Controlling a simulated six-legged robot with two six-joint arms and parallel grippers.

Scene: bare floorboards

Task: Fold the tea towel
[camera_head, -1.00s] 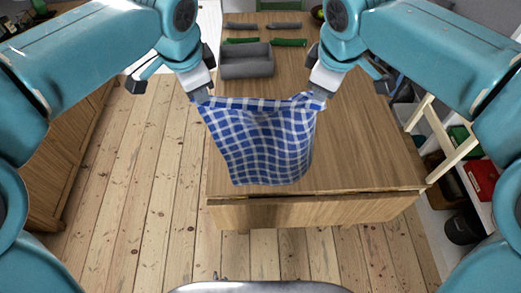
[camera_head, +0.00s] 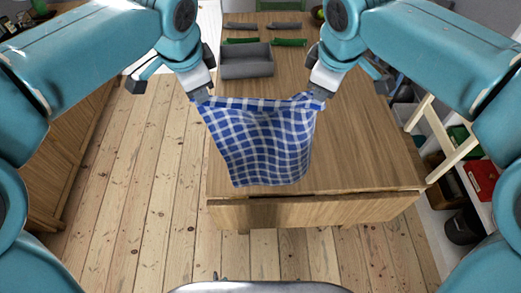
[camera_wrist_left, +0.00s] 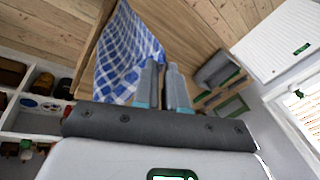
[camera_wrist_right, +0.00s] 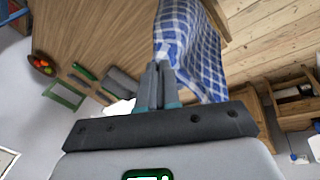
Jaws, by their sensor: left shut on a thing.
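The blue-and-white checked tea towel (camera_head: 262,142) hangs between my two grippers in the head view, its top edge stretched from one to the other. It hangs over the near part of the wooden table (camera_head: 365,150); whether its lower edge touches the tabletop I cannot tell. My left gripper (camera_head: 201,97) is shut on the towel's upper left corner; the towel (camera_wrist_left: 125,55) also shows beside its fingers in the left wrist view. My right gripper (camera_head: 318,98) is at the upper right corner, its fingers close together against the towel (camera_wrist_right: 190,50) in the right wrist view.
A wooden cabinet (camera_head: 60,150) stands at the left. Shelves with a red box (camera_head: 482,180) and a dark bin (camera_head: 464,227) are at the right. Floorboards on the left are clear.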

